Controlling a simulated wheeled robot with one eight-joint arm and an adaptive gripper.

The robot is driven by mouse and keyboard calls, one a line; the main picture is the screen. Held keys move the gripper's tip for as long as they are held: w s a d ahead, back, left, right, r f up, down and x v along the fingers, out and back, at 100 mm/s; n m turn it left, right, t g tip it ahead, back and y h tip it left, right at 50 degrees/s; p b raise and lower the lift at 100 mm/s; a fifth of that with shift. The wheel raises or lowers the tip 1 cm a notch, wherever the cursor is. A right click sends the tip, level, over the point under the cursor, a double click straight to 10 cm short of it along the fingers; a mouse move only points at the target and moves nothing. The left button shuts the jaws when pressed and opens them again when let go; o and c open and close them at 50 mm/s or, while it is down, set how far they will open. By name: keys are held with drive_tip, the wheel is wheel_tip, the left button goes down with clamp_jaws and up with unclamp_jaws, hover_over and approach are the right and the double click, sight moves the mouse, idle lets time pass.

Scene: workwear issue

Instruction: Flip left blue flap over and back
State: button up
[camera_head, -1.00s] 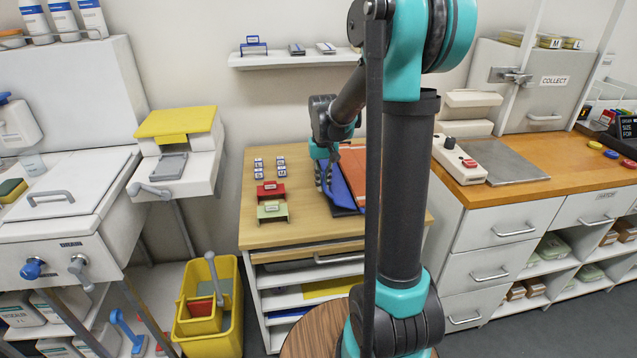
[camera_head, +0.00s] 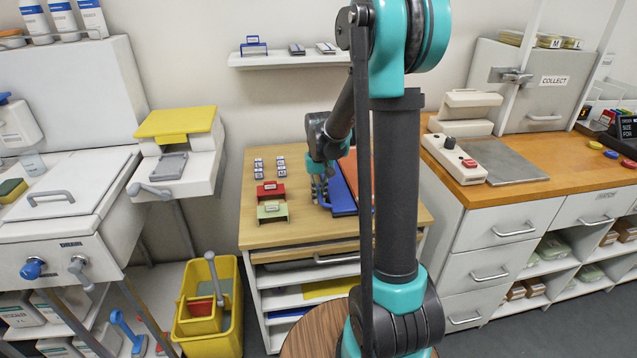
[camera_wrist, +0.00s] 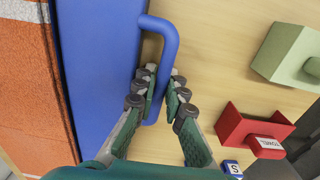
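The left blue flap (camera_head: 344,191) lies over the left part of an orange-topped board (camera_head: 350,166) on the wooden table. Its blue handle (camera_head: 323,189) sticks out on the flap's left side. In the wrist view the flap (camera_wrist: 100,75) is a wide blue panel, and the loop handle (camera_wrist: 163,32) stands out from its edge over bare wood. My gripper (camera_wrist: 161,92) has one finger on each side of the handle bar, with a narrow gap between the pads; it looks shut on the bar. In the head view my gripper (camera_head: 322,185) partly hides the flap's far left corner.
A red holder (camera_head: 270,192) and a green holder (camera_head: 271,211) stand left of the flap. Several small blue-and-white tags (camera_head: 258,170) lie behind them. The red holder (camera_wrist: 250,125) is close to my right finger in the wrist view. Bare wood lies between flap and holders.

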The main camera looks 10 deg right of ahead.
drive_tip(key=shift+o, duration=0.9)
drive_tip(key=shift+r, duration=0.1)
drive_tip(key=shift+r, duration=3.9)
drive_tip(key=s, duration=0.3)
drive_tip(key=s+d+f+t, duration=0.1)
drive_tip(key=s, duration=0.2)
drive_tip(key=s+d+f+t, duration=0.1)
drive_tip(key=s, duration=0.3)
drive_tip(key=shift+s+d+f, duration=0.1)
drive_tip(key=shift+d+f, duration=0.05)
drive_tip(key=shift+f, duration=0.1)
drive_tip(key=s+d+f+t, duration=0.1)
drive_tip(key=s+f, duration=0.4)
drive_tip(key=s, duration=0.7)
drive_tip(key=shift+d+f+t, duration=0.35)
drive_tip(key=shift+t, duration=0.25)
drive_tip(key=shift+d, duration=0.1)
